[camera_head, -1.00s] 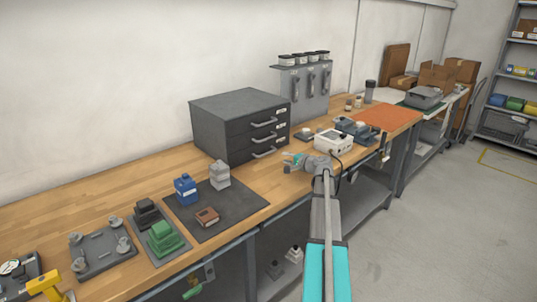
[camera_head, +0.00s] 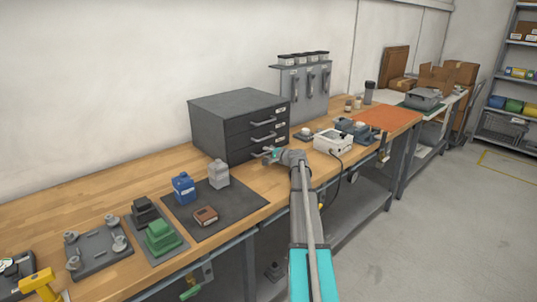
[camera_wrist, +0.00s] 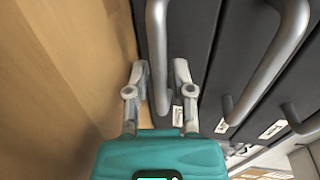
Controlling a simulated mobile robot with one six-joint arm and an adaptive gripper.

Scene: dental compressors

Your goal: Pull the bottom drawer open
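The dark grey cabinet (camera_head: 215,125) stands on the wooden bench with three drawers facing right. All the drawers look shut. The bottom drawer (camera_head: 239,157) is partly hidden by my gripper (camera_head: 270,156), which is at its handle. In the wrist view, my gripper (camera_wrist: 160,66) is open, with one finger on each side of the bottom drawer's grey bar handle (camera_wrist: 157,35). The handle lies between the fingers with gaps on both sides. The middle drawer's handle (camera_wrist: 268,70) is to the right in that view.
A white device (camera_head: 333,141) stands to the right. The bench top (camera_wrist: 60,90) runs close beside the gripper.

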